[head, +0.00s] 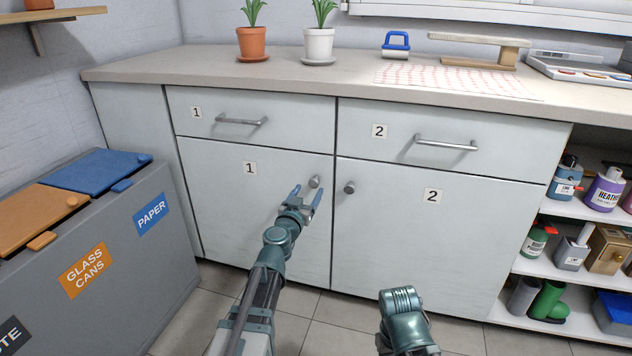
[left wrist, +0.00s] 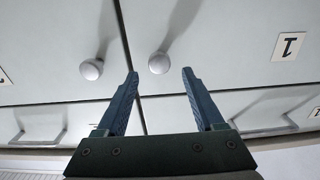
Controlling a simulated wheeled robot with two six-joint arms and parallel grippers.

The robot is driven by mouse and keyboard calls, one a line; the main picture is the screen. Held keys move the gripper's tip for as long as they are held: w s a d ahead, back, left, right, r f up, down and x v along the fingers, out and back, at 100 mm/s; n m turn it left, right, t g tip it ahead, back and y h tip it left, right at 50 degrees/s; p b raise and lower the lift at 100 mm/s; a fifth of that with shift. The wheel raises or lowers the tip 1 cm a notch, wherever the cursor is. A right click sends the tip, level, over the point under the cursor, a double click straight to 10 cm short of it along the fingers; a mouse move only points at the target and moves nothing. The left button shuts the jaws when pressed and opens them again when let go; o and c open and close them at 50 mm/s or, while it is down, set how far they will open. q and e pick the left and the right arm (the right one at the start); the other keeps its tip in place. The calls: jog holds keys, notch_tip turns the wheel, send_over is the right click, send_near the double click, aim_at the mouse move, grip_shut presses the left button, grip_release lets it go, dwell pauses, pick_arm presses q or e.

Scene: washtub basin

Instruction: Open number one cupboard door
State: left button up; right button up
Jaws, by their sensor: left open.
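The number one cupboard door (head: 250,215) is a pale grey panel with a "1" label, shut below drawer 1. Its round metal knob (head: 315,182) is near its upper right corner. My left gripper (head: 307,194) is open and empty just in front of that knob. In the left wrist view, which looks upside down, the door 1 knob (left wrist: 159,64) lies beyond and between the tips of the left gripper (left wrist: 160,72), with no contact visible. The door 2 knob (left wrist: 91,69) is outside the fingers. My right gripper is not visible.
Door 2 (head: 425,240) is shut, with its knob (head: 349,187) close beside. Drawer handles (head: 241,121) stick out above. A grey recycling bin (head: 150,270) stands at the left, near the cupboard. Open shelves with bottles (head: 604,190) are at the right. The tiled floor (head: 320,308) in front is clear.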

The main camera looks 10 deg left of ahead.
aim_at(313, 184)
pick_arm(q)
jog(key=w, duration=0.6)
jog(key=shift+d, duration=0.15)
grip_shut()
dwell(1.1)
